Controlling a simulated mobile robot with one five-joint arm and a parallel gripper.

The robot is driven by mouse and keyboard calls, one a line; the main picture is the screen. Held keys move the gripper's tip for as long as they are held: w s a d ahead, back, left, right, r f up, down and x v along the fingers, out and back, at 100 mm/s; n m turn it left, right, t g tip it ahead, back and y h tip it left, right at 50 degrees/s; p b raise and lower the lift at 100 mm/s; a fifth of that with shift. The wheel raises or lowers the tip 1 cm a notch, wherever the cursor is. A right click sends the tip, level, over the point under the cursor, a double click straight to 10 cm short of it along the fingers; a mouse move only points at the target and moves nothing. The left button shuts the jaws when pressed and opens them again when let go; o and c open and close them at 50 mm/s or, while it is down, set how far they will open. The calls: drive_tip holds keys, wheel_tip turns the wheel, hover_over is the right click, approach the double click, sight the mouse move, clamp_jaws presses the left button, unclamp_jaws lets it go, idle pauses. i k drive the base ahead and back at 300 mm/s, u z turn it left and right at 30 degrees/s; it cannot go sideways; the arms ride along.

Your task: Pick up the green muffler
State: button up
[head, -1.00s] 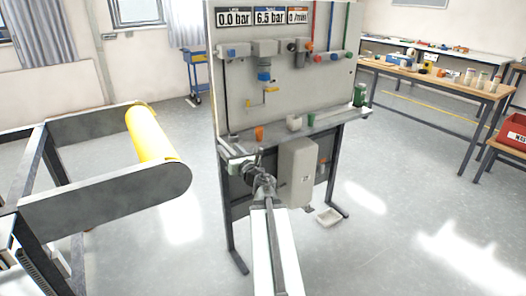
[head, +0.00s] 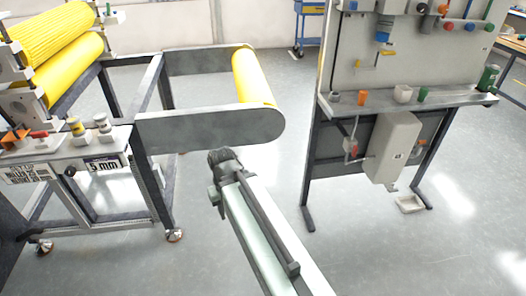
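A small green piece (head: 422,94) stands on the shelf of the grey panel stand at right, next to a whitish cup. A larger dark green canister (head: 488,77) stands at the shelf's right end. The view does not settle which of them is the muffler. My gripper (head: 222,158) is at the end of my extended arm, over open floor in the picture, left of the stand and apart from both green things. Its fingers are too small and dark to tell whether they are open or shut.
The shelf (head: 460,98) also bears an orange piece (head: 362,97), a whitish cup (head: 403,93) and a small grey piece (head: 334,97). A frame with a yellow roller (head: 253,77) stands left of my arm. A white tray (head: 410,204) lies on the floor below the stand.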

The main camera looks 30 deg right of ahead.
sight(423, 93)
drive_tip(key=z, duration=3.1)
drive_tip(key=k, duration=0.9)
drive_tip(key=u, duration=0.95)
drive_tip(key=i, duration=1)
drive_tip(key=u, duration=0.05)
